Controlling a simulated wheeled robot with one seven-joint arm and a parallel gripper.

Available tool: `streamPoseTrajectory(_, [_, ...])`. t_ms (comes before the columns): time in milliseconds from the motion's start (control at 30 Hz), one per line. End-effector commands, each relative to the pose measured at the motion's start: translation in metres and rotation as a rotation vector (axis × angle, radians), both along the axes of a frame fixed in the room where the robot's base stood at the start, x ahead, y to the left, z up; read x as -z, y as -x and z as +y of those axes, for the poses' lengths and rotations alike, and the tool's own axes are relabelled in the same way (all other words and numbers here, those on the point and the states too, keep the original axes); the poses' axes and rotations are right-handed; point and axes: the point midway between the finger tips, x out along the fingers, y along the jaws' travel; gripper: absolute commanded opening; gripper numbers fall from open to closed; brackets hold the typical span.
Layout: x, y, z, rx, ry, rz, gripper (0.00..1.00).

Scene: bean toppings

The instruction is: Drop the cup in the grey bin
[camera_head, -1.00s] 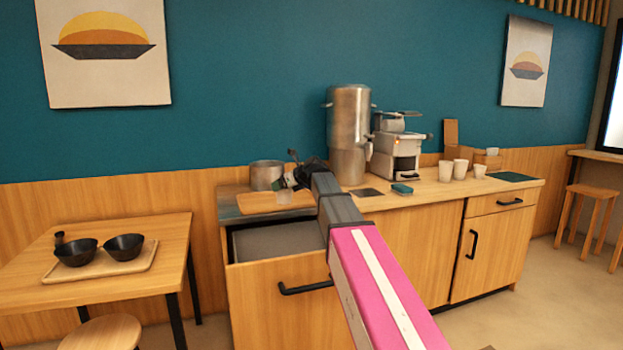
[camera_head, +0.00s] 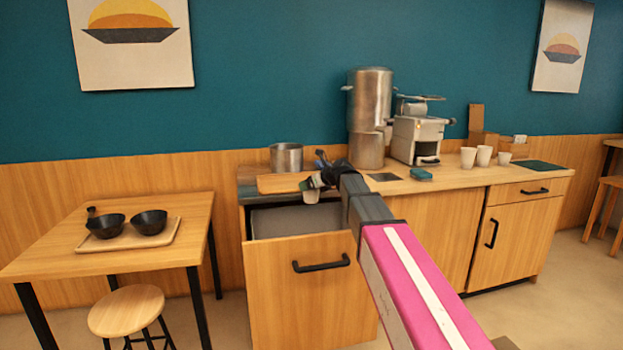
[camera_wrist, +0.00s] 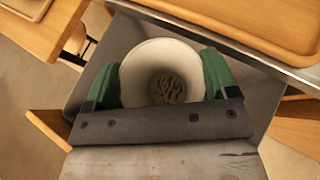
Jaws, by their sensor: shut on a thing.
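My gripper (camera_wrist: 161,88) is shut on a pale cup (camera_wrist: 133,66), with a green finger on each side of it. In the wrist view I look into the cup's mouth, and dark brown bits lie at its bottom. The grey bin (camera_head: 305,221) fills the open wooden drawer under the counter. The wrist view shows the grey bin (camera_wrist: 82,97) around and below the cup. In the head view the cup (camera_head: 311,196) hangs at the gripper, over or in front of the bin; its exact height above it I cannot tell.
The drawer front (camera_head: 310,290) stands pulled out. A wooden board (camera_head: 280,184) and a metal pot (camera_head: 286,157) are on the counter behind. Several cups (camera_head: 484,156) stand at the right. A table (camera_head: 60,240) with two black bowls and a stool (camera_head: 127,310) are at the left.

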Motion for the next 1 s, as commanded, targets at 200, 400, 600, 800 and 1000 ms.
streamPoseTrajectory(200, [0.013, 0.000, 0.000, 0.000, 0.000, 0.001, 0.54])
streamPoseTrajectory(400, [0.013, 0.000, 0.000, 0.000, 0.000, 0.000, 0.54])
streamPoseTrajectory(600, [0.013, 0.000, 0.000, 0.000, 0.000, 0.000, 1.00])
streamPoseTrajectory(800, [0.011, 0.003, -0.003, 0.001, 0.000, 0.000, 1.00])
streamPoseTrajectory(1000, [-0.003, 0.021, -0.022, 0.002, 0.000, -0.001, 1.00])
